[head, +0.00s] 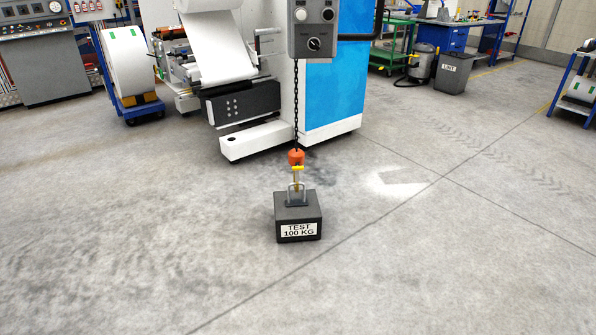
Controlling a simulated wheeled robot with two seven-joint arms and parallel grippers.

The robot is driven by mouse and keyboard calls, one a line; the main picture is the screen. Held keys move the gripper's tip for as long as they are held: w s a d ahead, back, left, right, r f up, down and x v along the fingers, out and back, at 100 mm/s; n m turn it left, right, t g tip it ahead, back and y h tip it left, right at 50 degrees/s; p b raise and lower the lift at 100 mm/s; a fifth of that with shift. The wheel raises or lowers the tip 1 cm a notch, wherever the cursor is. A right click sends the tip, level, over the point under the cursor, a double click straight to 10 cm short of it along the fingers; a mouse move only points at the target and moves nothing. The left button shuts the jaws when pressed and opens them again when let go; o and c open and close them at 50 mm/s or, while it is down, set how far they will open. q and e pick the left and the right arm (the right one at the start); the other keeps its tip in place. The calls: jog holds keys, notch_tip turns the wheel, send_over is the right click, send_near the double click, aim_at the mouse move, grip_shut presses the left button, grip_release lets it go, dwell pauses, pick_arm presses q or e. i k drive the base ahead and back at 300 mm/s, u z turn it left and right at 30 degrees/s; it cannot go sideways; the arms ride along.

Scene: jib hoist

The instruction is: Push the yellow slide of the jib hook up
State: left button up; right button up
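The jib hook (296,177) hangs on a dark chain (296,105) below an orange block (296,157). Its yellow slide (297,168) sits just under the orange block, at the top of the hook. The hook's lower end is at the metal handle (290,191) of a dark grey test weight (298,212) marked "TEST 100 KG", which stands on the floor. I cannot tell whether the hook is through the handle. Neither of my grippers is in view.
A grey control box (314,28) with knobs is at the top centre, in front of the chain. A white and blue machine (330,95) with a paper roll stands behind. A dark bin (453,72) is at the back right. The floor around the weight is clear.

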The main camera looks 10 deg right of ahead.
aim_at(297, 168)
jog(key=u, duration=0.25)
jog(key=i, duration=2.5)
